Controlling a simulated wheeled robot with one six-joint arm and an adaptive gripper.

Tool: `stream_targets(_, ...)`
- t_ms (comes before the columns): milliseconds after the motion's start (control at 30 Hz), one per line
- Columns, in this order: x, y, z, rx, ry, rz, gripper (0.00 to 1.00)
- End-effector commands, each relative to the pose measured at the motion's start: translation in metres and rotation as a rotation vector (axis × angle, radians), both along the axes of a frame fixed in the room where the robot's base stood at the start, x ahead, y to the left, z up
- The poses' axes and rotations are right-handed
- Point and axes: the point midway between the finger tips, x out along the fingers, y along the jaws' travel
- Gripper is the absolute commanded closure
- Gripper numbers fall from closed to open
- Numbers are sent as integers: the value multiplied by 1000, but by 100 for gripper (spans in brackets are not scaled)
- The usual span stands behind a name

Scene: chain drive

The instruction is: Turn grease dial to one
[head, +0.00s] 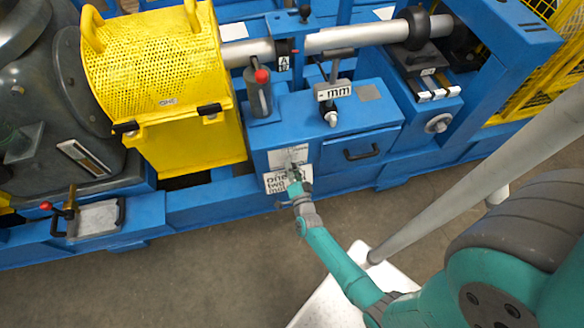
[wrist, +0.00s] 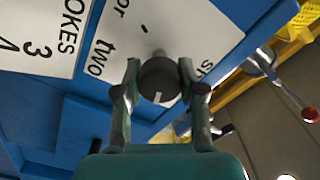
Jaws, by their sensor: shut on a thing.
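The grease dial is a dark round knob (wrist: 159,78) in the middle of the wrist view, with a short white mark on its lower edge. It stands on a white plate (wrist: 190,30) with partly visible lettering, including "two" to the dial's left. The white mark points down in the view, away from "two". My gripper (wrist: 159,84) has one finger on each side of the knob and is shut on it. In the head view, my gripper (head: 295,186) is at the lettered plate (head: 273,182) on the blue box front, and hides the dial.
Another white label (wrist: 40,35) reading "OKES" and "3" lies left in the wrist view. A red-tipped lever (wrist: 285,90) is at the right. In the head view, a black drawer handle (head: 361,151) and a red-topped grey cylinder (head: 260,95) are near.

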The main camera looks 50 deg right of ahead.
Motion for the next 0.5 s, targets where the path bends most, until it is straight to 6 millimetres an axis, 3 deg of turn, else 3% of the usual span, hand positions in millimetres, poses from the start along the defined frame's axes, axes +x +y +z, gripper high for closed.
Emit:
stream_targets(100, 0, -1, 0, -1, -1, -2, 95)
stream_targets(133, 0, -1, 0, -1, -1, -2, 53)
stream_targets(200, 0, -1, 0, -1, -1, -2, 35)
stream_targets(500, 0, 0, 0, -1, 0, -1, 35)
